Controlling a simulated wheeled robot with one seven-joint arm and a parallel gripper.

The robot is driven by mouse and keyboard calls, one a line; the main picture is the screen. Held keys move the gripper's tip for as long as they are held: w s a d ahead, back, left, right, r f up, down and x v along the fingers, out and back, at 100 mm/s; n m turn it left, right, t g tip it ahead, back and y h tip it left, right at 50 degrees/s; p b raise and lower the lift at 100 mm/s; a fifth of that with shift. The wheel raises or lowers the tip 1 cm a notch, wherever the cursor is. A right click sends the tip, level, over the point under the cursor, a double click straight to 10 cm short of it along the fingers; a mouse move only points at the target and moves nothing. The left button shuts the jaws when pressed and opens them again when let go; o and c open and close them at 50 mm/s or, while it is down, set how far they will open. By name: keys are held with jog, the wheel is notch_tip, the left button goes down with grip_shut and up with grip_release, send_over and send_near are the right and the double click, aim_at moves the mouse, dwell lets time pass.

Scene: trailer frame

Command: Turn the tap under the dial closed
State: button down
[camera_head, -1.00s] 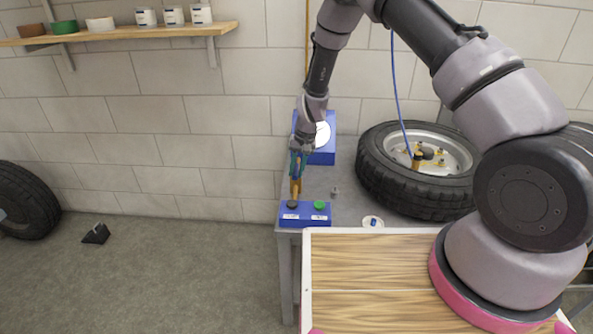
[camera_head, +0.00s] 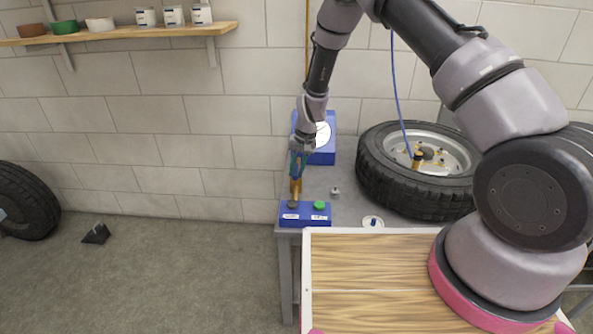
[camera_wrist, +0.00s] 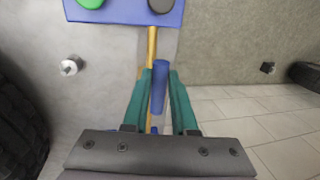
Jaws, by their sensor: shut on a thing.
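The white round dial (camera_head: 322,135) is on a blue box behind my gripper, partly hidden by my arm. My gripper (camera_head: 297,170) has teal fingers and points down just in front of that box. In the wrist view, its fingers (camera_wrist: 159,80) are on both sides of a blue tap handle (camera_wrist: 159,88) and shut on it. A brass pipe (camera_wrist: 152,48) runs behind the handle towards a blue box with buttons, and brass also shows below the fingers in the head view (camera_head: 296,187). The tap's body is mostly hidden by my gripper.
The blue box (camera_head: 306,218) with a dark and a green button stands at the grey bench's front edge. A tyre (camera_head: 400,195) lies to the right. A small metal piece (camera_head: 335,191) and a white round piece (camera_head: 373,222) lie between. A wooden-topped surface (camera_head: 370,290) is in front.

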dwell(0.6)
jog(key=w+d+n+g+h, duration=0.2)
jog(key=w+d+n, duration=0.3)
jog(key=n, duration=1.3)
jog(key=shift+w+d, duration=0.2)
jog(key=shift+w, duration=0.3)
jog(key=c, duration=0.7)
grip_release()
jog(key=shift+r, duration=0.1)
